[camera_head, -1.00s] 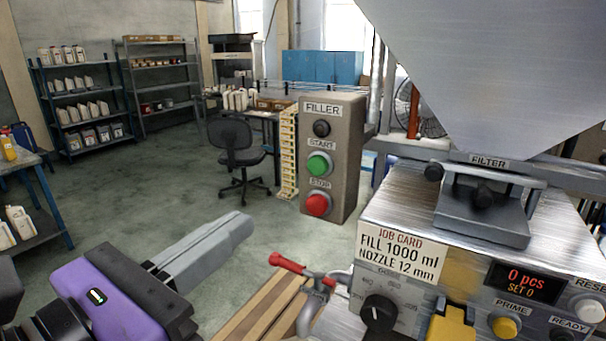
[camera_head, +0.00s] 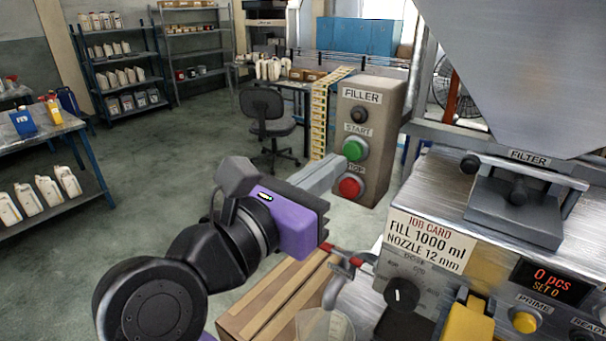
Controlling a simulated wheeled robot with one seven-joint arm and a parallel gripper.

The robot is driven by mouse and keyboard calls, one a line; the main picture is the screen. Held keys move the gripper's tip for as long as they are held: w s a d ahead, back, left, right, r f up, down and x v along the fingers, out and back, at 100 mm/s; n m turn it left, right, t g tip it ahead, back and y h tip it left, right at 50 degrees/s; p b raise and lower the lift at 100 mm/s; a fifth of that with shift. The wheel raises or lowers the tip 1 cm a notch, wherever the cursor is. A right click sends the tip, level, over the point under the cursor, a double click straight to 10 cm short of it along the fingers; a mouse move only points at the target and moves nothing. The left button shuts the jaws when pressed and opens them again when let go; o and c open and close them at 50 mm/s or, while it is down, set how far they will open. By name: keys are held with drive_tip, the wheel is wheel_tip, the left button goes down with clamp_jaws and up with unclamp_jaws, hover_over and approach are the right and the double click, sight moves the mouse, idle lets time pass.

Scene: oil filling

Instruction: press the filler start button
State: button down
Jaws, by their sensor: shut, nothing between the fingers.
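The filler control box (camera_head: 372,135) is a grey-brown upright box right of the middle. It carries a black knob or lamp (camera_head: 358,114) at the top, the green start button (camera_head: 355,149) under the START label, and the red stop button (camera_head: 350,187) below. My gripper (camera_head: 340,164) is shut and empty. Its grey fingers point up and to the right, with their tips close to the start button in the picture and overlapping the STOP label. I cannot tell whether the tips touch the box.
The filling machine (camera_head: 450,200) with its job card, dial and display fills the right, under a large metal hopper (camera_head: 520,70). A chair (camera_head: 266,120) and shelves stand behind.

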sight(353, 151)
drive_tip(key=shift+x, duration=1.3)
